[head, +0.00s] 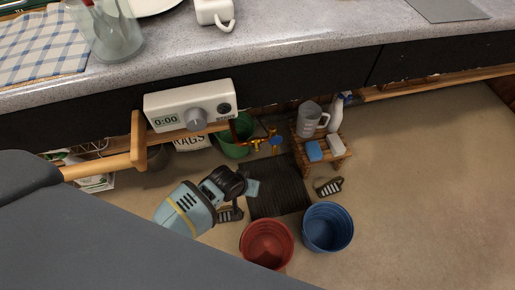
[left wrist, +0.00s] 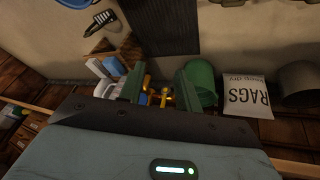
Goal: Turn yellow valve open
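The yellow valve (head: 256,144) sits low under the counter, beside a valve with a blue handle (head: 276,141). In the left wrist view, which is turned upside down, the yellow valve (left wrist: 166,97) appears between the two dark green fingers of my left gripper (left wrist: 161,85), with the blue handle (left wrist: 142,99) to its left. The fingers are apart with nothing held; the distance from them to the valve is hard to tell. In the head view my left arm (head: 187,208) is low, in front of and left of the valves. My right gripper is not in view.
A green bucket (head: 234,140) stands close left of the valves. A red bucket (head: 267,243), a blue bucket (head: 327,227) and a dark mat (head: 278,187) are on the floor. The counter (head: 300,35) overhangs.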

